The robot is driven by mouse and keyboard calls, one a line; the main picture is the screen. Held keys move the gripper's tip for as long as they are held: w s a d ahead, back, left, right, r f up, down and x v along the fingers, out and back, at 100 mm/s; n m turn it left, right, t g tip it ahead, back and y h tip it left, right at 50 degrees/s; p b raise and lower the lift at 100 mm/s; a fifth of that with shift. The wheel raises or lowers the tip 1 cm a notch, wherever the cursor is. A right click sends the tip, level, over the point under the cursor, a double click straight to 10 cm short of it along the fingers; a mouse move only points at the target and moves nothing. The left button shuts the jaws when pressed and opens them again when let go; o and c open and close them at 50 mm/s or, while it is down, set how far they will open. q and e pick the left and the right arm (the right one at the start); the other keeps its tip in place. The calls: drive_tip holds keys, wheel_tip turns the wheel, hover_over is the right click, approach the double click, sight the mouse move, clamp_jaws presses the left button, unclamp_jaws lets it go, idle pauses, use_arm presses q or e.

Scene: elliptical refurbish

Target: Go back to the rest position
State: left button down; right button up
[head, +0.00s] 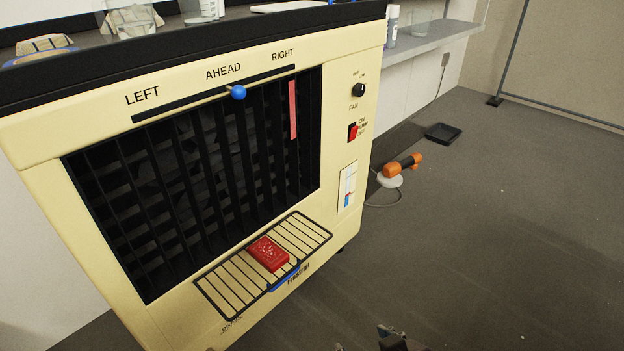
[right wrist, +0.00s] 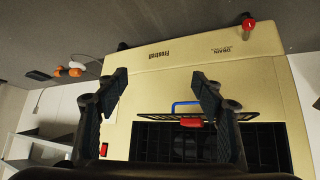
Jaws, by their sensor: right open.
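My right gripper (head: 366,344) just shows at the bottom edge of the head view, low in front of a cream cabinet (head: 345,105). In the right wrist view my right gripper (right wrist: 162,80) is open, its two dark fingers spread apart with nothing between them. The cabinet front (right wrist: 150,70) lies beyond the fingers, apart from them. A red block (head: 268,254) sits on the slatted ledge of the cabinet, above a blue handle (head: 285,280). The red block (right wrist: 191,122) and blue handle (right wrist: 187,105) also show in the right wrist view. My left gripper is in neither view.
The cabinet has a dark louvred grille, a blue lever knob (head: 238,92) and a red switch (head: 353,131). An orange-and-black tool (head: 403,166) and a black tray (head: 443,133) lie on the floor behind. A grey shelf (head: 430,40) stands beyond. The floor at right is clear.

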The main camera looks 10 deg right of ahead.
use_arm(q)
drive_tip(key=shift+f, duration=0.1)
use_arm(e)
drive_tip(key=shift+f, duration=0.1)
